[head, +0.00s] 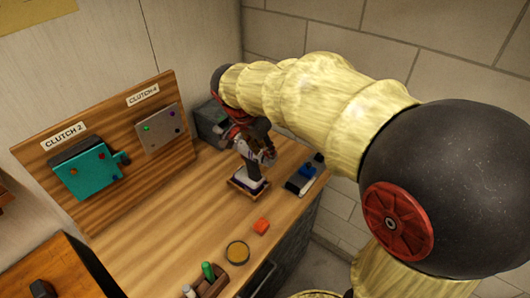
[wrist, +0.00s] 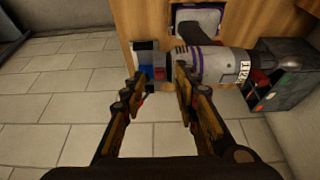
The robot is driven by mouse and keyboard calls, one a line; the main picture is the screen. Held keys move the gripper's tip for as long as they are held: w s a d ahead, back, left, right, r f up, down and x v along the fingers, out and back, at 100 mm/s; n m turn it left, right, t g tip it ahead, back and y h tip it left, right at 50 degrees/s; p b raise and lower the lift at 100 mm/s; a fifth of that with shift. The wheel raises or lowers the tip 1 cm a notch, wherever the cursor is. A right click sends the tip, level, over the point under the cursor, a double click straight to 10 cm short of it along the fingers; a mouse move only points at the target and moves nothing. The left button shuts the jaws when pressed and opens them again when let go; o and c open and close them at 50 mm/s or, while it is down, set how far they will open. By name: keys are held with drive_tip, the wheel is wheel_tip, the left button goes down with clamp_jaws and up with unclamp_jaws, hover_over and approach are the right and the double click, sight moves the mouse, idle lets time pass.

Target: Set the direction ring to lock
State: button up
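A power tool (head: 268,156) with a grey-white body stands upright on a small wooden-edged stand (head: 235,188) at the back of the bench. In the wrist view its body (wrist: 222,65) lies across the picture, with purple bands, a tag and a metal tip to the right. My gripper (wrist: 158,78) is at the tool's left end in that view, its two fingers apart. The right finger overlaps the tool's body; part of the tool shows between the fingers. Contact cannot be told. No lettering on a direction ring is readable. In the head view my arm partly hides the tool.
A backboard carries a teal box (head: 88,174) and a grey panel (head: 158,128). A dark grey box (head: 208,122) stands behind the tool. A blue-and-black item (head: 305,174), an orange block (head: 261,226) and a round tin (head: 237,252) lie nearby.

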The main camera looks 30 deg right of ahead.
drive_tip(key=shift+w+d+f, duration=0.1)
drive_tip(key=shift+d+f, duration=0.15)
drive_tip(key=shift+f, duration=0.4)
drive_tip(key=c, duration=0.3)
drive_tip(key=c, duration=0.4)
clamp_jaws()
